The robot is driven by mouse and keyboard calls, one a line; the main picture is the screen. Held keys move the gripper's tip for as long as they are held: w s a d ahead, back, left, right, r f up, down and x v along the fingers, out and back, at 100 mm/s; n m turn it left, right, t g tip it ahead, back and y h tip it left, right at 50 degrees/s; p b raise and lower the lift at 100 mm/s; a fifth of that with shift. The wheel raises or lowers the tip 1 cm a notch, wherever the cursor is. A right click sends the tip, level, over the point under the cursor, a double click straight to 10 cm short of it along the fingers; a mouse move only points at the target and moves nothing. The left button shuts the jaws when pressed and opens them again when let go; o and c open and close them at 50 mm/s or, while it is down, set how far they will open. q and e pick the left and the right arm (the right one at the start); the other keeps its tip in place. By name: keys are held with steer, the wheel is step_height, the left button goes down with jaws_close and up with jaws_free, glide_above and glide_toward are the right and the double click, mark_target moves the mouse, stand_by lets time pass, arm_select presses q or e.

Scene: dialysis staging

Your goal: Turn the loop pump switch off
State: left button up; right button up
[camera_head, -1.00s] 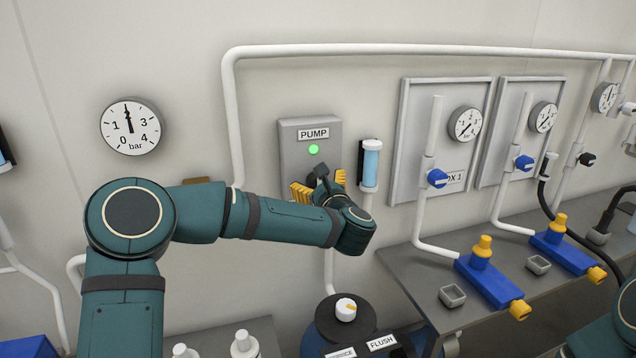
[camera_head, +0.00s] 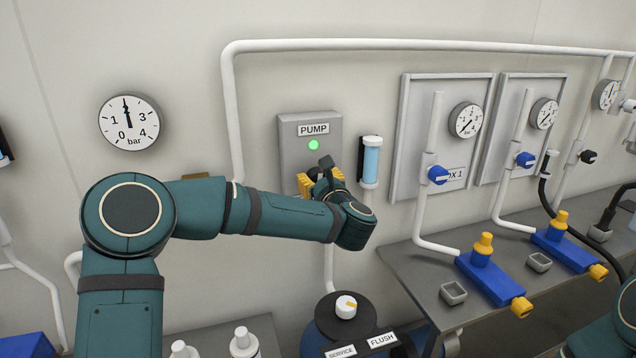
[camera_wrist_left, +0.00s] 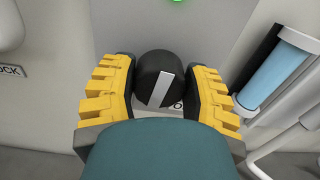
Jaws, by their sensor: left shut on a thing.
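The grey pump box (camera_head: 297,135) with its PUMP label is on the wall, and its green light (camera_head: 314,145) is lit. My left gripper (camera_head: 318,182) is at the lower part of the box. In the left wrist view the pump switch (camera_wrist_left: 158,80) is a round black knob with a white bar, tilted a little to the right. The yellow-backed fingers of the left gripper (camera_wrist_left: 160,88) stand on both sides of the knob and are shut on it. A label below the knob is mostly hidden. The right gripper is not in view.
A blue-and-clear cylinder (camera_head: 370,162) is on the wall just right of the box. A white pipe (camera_head: 232,120) runs at its left and above. A rotary selector (camera_head: 346,306) stands below. Two panels with gauges and blue valves are at the right.

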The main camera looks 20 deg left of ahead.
arm_select(q)
steer(key=shift+f+m+b, duration=0.1)
steer(key=shift+m+b, duration=0.8)
steer(key=shift+m, duration=0.3)
steer(key=shift+d+m+b, duration=0.1)
steer(key=shift+m+b, duration=0.4)
steer(key=shift+m, duration=0.4)
steer(key=m+b, duration=0.1)
steer(key=m, duration=0.1)
steer(key=shift+m, duration=0.4)
steer(key=m, duration=0.2)
steer(key=shift+m, duration=0.3)
steer(key=m, duration=0.3)
steer(key=shift+m, duration=0.3)
steer(key=shift+w+m+p, duration=0.1)
steer(key=shift+m+p, duration=0.35)
steer(key=shift+m, duration=1.15)
steer(key=o, duration=1.2)
